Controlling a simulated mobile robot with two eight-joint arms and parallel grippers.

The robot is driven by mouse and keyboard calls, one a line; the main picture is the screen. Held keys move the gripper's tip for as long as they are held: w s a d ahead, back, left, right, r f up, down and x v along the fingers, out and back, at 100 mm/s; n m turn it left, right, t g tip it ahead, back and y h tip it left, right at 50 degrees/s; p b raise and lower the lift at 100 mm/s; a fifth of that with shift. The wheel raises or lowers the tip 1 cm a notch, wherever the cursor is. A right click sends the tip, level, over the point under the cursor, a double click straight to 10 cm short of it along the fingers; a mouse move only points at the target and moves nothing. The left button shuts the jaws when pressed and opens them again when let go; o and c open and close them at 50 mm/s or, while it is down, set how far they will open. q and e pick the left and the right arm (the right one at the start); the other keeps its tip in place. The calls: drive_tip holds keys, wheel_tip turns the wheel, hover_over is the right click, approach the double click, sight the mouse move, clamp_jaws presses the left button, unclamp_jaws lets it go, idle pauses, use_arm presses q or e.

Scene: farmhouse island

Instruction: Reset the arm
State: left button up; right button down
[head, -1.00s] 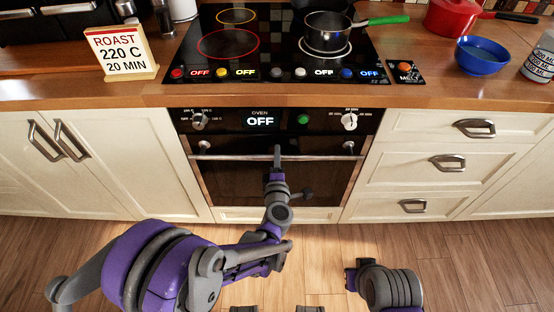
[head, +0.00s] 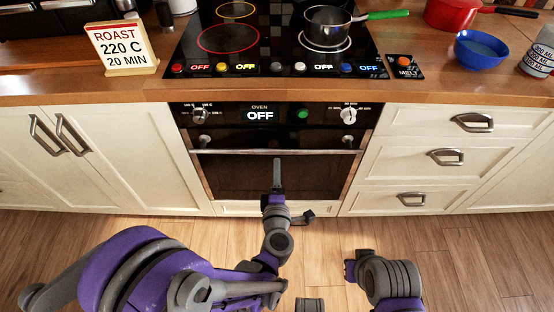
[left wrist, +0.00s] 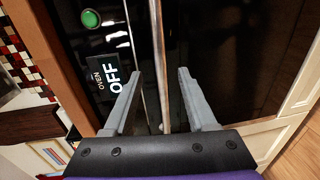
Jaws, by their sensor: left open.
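My left gripper (head: 277,172) is in front of the oven door (head: 235,178), just below the oven handle (head: 240,152). In the left wrist view the two grey fingers of this gripper (left wrist: 160,76) stand apart with nothing gripped. The handle bar (left wrist: 158,45) runs up the picture between the lines of the fingers; I cannot tell the exact gap in depth. The oven door looks shut and its display (head: 260,115) reads OFF. Part of my right arm (head: 385,280) shows at lower right; its fingers are not visible.
Cream cupboard doors (head: 100,165) and drawers (head: 440,160) flank the oven. On the counter (head: 100,92) stand a roast sign (head: 122,48), a pot (head: 328,28) on the hob, a blue bowl (head: 481,50) and a red pot (head: 450,14). The wooden floor (head: 460,260) is clear at lower right.

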use_arm(q)
drive_tip(key=shift+s+r, duration=0.1)
drive_tip(key=shift+s, duration=0.75)
